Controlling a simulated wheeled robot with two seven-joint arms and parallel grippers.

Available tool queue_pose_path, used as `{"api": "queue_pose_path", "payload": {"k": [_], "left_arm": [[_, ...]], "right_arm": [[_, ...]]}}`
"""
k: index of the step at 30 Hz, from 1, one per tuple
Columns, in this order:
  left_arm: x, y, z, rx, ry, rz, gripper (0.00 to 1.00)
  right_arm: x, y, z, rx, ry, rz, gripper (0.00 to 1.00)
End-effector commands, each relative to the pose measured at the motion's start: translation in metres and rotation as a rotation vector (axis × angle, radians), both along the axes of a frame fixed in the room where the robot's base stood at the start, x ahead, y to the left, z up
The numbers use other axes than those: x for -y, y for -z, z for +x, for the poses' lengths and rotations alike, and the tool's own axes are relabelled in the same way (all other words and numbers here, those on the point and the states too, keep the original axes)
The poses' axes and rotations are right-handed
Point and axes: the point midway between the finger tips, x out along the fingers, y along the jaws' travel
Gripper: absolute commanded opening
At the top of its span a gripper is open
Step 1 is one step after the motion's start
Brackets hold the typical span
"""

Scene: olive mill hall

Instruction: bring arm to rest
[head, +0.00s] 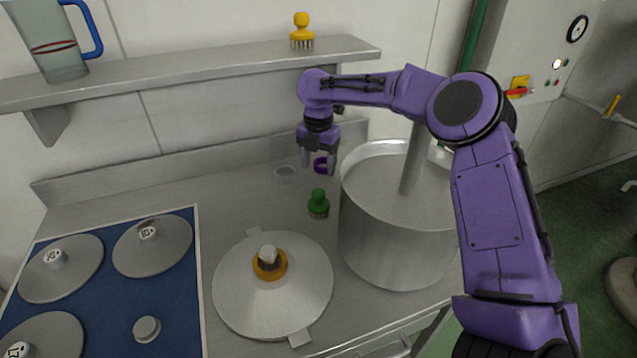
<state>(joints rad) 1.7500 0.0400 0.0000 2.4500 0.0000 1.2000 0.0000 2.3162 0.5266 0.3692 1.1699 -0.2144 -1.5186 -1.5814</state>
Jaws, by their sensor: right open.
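My right arm comes in from the right and reaches over the large steel pot. My right gripper (319,163) hangs pointing down, open and empty, above the back of the steel counter (233,200). A small purple object (321,166) lies just behind its fingers; I cannot tell whether they touch it. A green-handled brush (318,204) stands on the counter in front of the gripper. My left gripper is not in view.
The steel pot (385,240) stands right of the gripper. A round lid (272,290) with a yellow-ringed knob lies in front. A blue mat (100,285) holds several grey discs. Above, a wall shelf (200,66) carries a yellow brush (302,32) and a jug (55,45).

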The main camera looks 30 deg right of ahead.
Motion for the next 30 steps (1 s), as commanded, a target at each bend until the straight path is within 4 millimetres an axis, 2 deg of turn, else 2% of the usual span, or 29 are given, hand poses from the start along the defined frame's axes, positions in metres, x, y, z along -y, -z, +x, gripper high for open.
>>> {"api": "queue_pose_path", "payload": {"k": [3,6,16,20,30], "left_arm": [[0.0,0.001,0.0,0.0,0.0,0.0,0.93],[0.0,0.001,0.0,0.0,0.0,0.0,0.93],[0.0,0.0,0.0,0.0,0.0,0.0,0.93],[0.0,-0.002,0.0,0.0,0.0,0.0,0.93],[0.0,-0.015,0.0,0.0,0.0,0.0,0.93]], "right_arm": [[0.0,-0.012,0.0,0.001,0.0,-0.001,0.66],[0.0,-0.016,0.0,0.0,0.001,0.0,0.66],[0.0,-0.01,0.0,-0.002,0.0,0.0,0.66],[0.0,0.01,-0.001,-0.005,0.001,0.002,0.66],[0.0,0.091,-0.001,-0.005,0.001,0.0,0.66]]}}
